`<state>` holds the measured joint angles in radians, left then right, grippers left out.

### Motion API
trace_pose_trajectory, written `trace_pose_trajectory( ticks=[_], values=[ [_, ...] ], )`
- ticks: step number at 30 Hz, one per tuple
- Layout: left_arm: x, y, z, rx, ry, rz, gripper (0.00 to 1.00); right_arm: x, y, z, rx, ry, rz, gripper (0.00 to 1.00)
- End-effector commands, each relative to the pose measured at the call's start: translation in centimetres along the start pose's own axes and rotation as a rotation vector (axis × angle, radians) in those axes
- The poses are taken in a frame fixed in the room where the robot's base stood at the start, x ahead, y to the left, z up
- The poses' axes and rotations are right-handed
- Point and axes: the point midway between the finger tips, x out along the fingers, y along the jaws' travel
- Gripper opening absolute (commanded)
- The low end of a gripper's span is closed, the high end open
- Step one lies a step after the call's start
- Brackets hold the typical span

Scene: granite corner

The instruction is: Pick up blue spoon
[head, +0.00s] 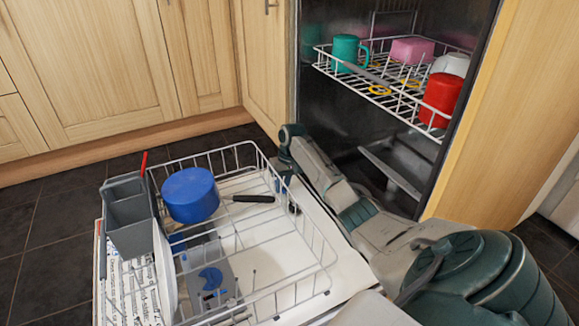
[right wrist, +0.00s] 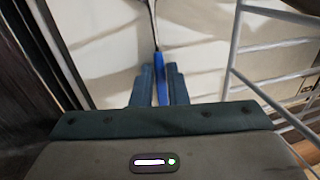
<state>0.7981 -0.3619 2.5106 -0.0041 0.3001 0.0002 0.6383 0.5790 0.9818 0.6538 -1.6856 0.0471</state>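A blue spoon handle (right wrist: 161,80) lies between the two fingers of my right gripper (right wrist: 160,84) in the right wrist view. The fingers are closed against its sides, and a thin dark stretch continues above it over the pale dishwasher door. In the head view my right gripper (head: 284,176) points down at the far right corner of the lower rack. The spoon is mostly hidden there by the gripper and rack wires. My left gripper is not in view.
The lower rack (head: 318,235) holds a blue pot (head: 190,194), a grey cutlery basket (head: 130,217) and a black-handled utensil (head: 252,198). The upper rack (head: 355,76) holds a teal mug (head: 346,52) and a red cup (head: 440,98). Wooden cabinets (head: 100,70) stand behind.

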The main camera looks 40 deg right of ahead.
Motion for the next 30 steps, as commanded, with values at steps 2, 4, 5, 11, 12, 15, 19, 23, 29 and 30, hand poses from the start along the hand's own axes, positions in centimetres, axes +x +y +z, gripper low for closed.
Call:
trace_pose_trajectory(
  ticks=[2,4,5,11,12,15,19,23,29,30],
  values=[
    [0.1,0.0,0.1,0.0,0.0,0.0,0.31,-0.1,0.0,0.0,0.0,-0.001,0.0,0.13],
    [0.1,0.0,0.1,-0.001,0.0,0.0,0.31,-0.1,0.0,0.0,0.0,-0.001,0.0,0.12],
    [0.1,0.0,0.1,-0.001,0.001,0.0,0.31,-0.1,0.0,0.0,0.0,-0.001,0.0,0.06],
    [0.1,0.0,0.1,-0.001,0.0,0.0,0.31,-0.1,0.0,0.0,0.0,-0.001,0.0,0.0],
    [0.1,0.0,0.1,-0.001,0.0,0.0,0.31,-0.1,0.0,0.0,0.0,-0.001,0.0,0.0],
    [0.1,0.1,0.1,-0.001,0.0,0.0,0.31,-0.1,0.0,0.0,0.0,-0.001,0.0,0.0],
    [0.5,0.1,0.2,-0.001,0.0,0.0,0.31,-0.6,-0.1,0.0,0.0,0.0,0.0,0.0],
    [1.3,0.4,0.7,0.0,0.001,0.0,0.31,-1.8,-0.3,0.0,0.0,0.0,0.0,0.0],
    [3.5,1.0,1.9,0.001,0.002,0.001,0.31,-5.1,-0.9,0.0,0.0,0.0,0.001,0.0],
    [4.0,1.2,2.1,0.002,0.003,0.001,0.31,-5.8,-1.1,0.0,0.001,0.001,0.0,0.0]
  ],
)
